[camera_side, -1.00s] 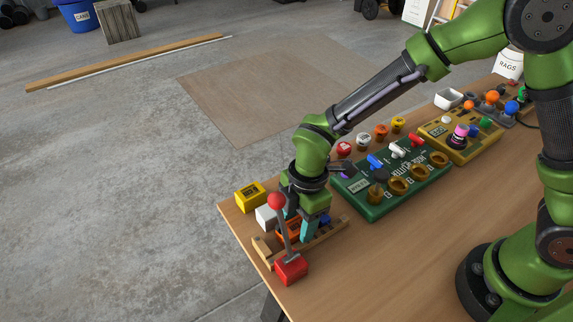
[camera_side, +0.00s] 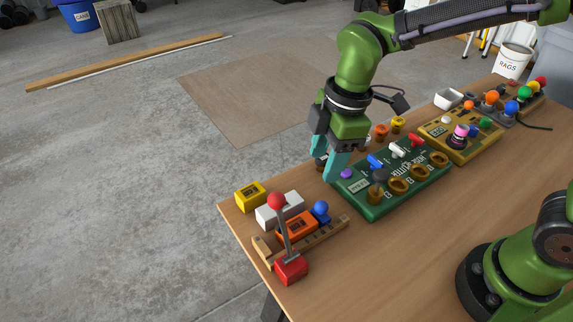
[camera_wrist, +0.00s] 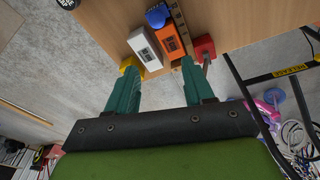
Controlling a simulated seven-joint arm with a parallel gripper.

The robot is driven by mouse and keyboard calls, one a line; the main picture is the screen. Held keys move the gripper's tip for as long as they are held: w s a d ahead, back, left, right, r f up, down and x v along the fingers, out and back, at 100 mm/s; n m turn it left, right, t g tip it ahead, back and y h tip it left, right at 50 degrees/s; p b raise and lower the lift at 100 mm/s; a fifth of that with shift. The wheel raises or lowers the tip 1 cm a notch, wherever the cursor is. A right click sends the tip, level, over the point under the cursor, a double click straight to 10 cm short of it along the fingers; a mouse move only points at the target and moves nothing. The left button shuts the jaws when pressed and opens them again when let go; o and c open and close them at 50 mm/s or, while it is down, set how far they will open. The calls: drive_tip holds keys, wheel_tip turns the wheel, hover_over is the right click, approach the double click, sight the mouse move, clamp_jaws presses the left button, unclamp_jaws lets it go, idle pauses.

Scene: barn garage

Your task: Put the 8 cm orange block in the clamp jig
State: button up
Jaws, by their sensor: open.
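The orange block (camera_side: 297,226) lies flat along the inner side of the clamp jig's wooden rail (camera_side: 330,232), and it also shows in the wrist view (camera_wrist: 172,43). The jig has a red base (camera_side: 291,268) with an upright grey lever topped by a red ball (camera_side: 276,200). A blue knob (camera_side: 320,209) sits by the block's far end. I cannot tell whether the block touches the rail or knob. My gripper (camera_side: 329,168) is open and empty, raised to the upper right of the block, near the green board's left end.
A white block (camera_side: 278,211) lies beside the orange one, and a yellow block (camera_side: 250,196) stands near the table's left corner. A green board (camera_side: 405,190) with knobs and switches and a yellow panel (camera_side: 463,145) stand to the right. The front of the table is clear.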

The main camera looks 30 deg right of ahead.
drive_tip(key=s+d+r+m+t, duration=0.3)
drive_tip(key=s+d+m, duration=0.1)
drive_tip(key=d+m, duration=0.4)
drive_tip(key=s+d+r+m+t, duration=0.3)
drive_tip(key=d+m, duration=0.5)
drive_tip(key=m, duration=0.3)
drive_tip(key=shift+s+r, duration=0.55)
drive_tip(key=shift+s, duration=0.45)
